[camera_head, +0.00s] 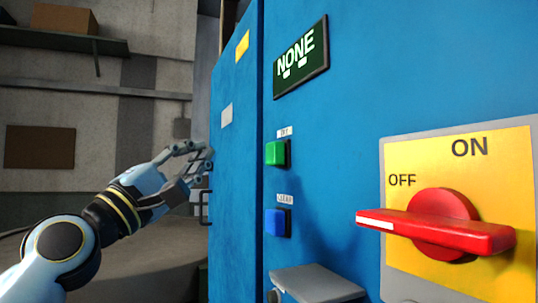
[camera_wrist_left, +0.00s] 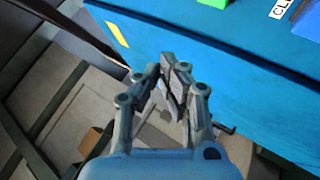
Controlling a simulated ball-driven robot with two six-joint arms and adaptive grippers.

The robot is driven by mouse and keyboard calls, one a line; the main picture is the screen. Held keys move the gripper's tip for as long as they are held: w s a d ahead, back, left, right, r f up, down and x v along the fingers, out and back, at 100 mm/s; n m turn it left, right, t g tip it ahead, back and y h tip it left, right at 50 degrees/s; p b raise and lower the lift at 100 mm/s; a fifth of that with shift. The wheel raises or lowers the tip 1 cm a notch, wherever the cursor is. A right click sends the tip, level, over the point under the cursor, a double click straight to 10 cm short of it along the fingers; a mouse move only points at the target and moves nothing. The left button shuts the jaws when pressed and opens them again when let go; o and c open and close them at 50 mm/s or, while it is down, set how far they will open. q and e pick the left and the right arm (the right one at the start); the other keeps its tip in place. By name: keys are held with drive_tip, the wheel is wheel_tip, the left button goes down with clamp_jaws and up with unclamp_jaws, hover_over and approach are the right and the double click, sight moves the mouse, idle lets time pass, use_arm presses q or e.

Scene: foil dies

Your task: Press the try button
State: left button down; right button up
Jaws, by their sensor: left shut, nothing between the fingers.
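The try button is a green square button (camera_head: 276,153) on the blue cabinet front, under a small white label. Its green edge also shows at the top of the left wrist view (camera_wrist_left: 215,3). My left gripper (camera_head: 206,158) is left of the green button in the head view, apart from it, in front of the cabinet's left part. In the left wrist view its fingertips (camera_wrist_left: 168,82) are together with nothing between them. My right gripper is in neither view.
A blue button (camera_head: 275,222) labelled CLEAR sits below the green one. A dark display (camera_head: 300,60) above reads NONE. A red rotary handle (camera_head: 440,225) on a yellow ON/OFF plate is at the right. A grey ledge (camera_head: 318,284) juts out below the buttons.

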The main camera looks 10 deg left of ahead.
sight(275, 154)
use_arm(q)
drive_tip(key=w+d+b, duration=0.2)
drive_tip(key=w+d, duration=0.2)
drive_tip(key=d, duration=0.3)
drive_tip(key=shift+w, duration=0.3)
idle(1.2)
drive_tip(key=shift+w+d, duration=0.25)
drive_tip(key=shift+d, duration=0.1)
drive_tip(key=shift+w+d+r+b, duration=0.15)
drive_tip(key=shift+w+d+b, duration=0.2)
drive_tip(key=shift+d+b, duration=0.25)
idle(1.0)
idle(0.3)
drive_tip(key=shift+s+a+p, duration=0.65)
drive_tip(key=shift+s+a, duration=0.05)
